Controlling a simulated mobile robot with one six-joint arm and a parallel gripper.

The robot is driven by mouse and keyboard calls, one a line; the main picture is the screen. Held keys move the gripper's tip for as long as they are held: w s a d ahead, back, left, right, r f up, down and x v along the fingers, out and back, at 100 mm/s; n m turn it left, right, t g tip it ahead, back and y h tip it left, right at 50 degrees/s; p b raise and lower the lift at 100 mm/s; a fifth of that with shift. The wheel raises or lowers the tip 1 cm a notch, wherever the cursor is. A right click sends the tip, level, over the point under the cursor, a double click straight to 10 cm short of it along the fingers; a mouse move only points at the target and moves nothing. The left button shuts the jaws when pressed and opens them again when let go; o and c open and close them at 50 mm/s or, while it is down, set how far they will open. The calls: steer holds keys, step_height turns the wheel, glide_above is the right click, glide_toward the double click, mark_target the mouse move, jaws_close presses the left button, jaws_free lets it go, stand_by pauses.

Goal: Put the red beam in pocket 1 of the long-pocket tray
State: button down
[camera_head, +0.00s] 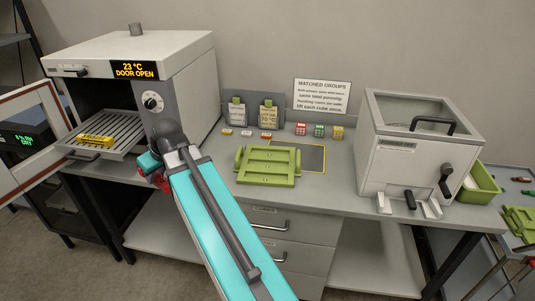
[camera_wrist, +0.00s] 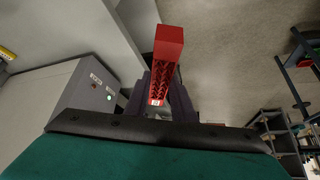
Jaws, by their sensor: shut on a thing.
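The red beam (camera_wrist: 167,65), a long bar with a lattice-patterned side, is held between the dark fingers of my gripper (camera_wrist: 162,97) in the wrist view. Its far end sticks out past the fingers. In the head view only a bit of red shows at the beam (camera_head: 159,181), mostly hidden behind my arm, in front of the oven. The green long-pocket tray (camera_head: 267,180) lies on the bench right of my gripper, with long slots across it. Its slots look empty; pocket numbers cannot be read.
The oven (camera_head: 185,60) stands open at left, its rack (camera_head: 120,130) pulled out with a yellow beam (camera_head: 95,141) on it. Small coloured cubes and a sign (camera_head: 321,96) are behind the tray. A grey box machine (camera_head: 415,150) stands at right. Bare bench lies between.

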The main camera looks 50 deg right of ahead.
steer(key=s+d+f+n+y+p, duration=0.1)
steer(key=s+d, duration=0.4)
steer(key=d, duration=0.7)
steer(key=s+d+f+n+y+p, duration=0.1)
steer(key=s+d+n+p, duration=0.2)
steer(key=d, duration=0.9)
steer(key=s+d+f+n+g+y+p, duration=0.1)
steer(key=s+d+n+p, duration=0.1)
steer(key=s+d, duration=0.6)
steer(key=d+p, duration=0.1)
steer(key=d, duration=0.3)
steer(key=shift+s+f, duration=0.15)
steer(key=shift+f, duration=0.25)
steer(key=shift+f, duration=0.1)
steer(key=shift+f+b, duration=0.95)
steer(key=shift+f, duration=1.55)
steer(key=c, duration=2.4)
jaws_free()
steer(key=shift+c, duration=0.4)
steer(key=shift+b, duration=0.3)
